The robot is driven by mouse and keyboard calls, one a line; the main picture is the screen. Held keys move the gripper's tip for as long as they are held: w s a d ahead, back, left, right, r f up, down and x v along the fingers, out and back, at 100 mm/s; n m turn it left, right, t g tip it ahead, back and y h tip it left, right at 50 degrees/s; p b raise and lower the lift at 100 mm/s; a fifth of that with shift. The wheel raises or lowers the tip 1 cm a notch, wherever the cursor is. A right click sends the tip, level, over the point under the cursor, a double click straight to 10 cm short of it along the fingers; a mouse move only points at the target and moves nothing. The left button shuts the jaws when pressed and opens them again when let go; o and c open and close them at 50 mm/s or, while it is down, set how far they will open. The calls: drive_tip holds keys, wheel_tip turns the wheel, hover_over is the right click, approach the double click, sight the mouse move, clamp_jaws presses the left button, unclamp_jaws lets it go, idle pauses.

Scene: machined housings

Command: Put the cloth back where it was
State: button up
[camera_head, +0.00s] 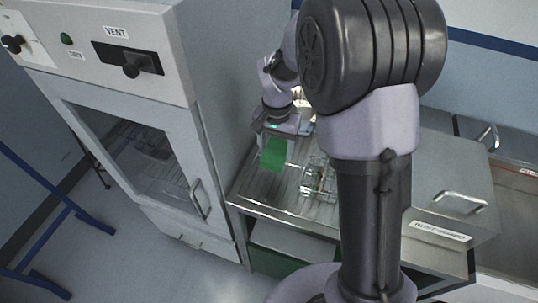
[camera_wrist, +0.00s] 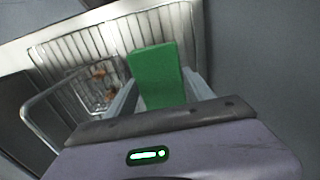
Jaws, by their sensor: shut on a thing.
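The cloth is a green, flat block-like piece (camera_wrist: 157,76) between the two fingers of my gripper (camera_wrist: 160,95) in the wrist view. My gripper is shut on it. In the head view the green cloth (camera_head: 273,154) hangs below my gripper (camera_head: 277,141), above the left part of the ribbed metal draining surface (camera_head: 250,189). I cannot tell whether the cloth touches that surface. The far side of the cloth is hidden.
A wire basket (camera_head: 318,176) with small brownish parts stands on the draining surface, just right of the cloth. A grey cabinet (camera_head: 222,110) with a glass door rises close on the left. A lidded box with a handle (camera_head: 440,190) stands right, partly behind my arm.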

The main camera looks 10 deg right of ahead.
drive_tip(key=f+b, duration=0.1)
drive_tip(key=f, duration=0.2)
drive_tip(key=f+b, duration=0.1)
drive_tip(key=f, duration=0.2)
drive_tip(key=s+f, duration=0.1)
drive_tip(key=f, duration=0.2)
drive_tip(key=shift+s+f+b, duration=0.1)
drive_tip(key=shift+f+b, duration=0.05)
drive_tip(key=shift+b, duration=0.25)
drive_tip(key=o, duration=1.3)
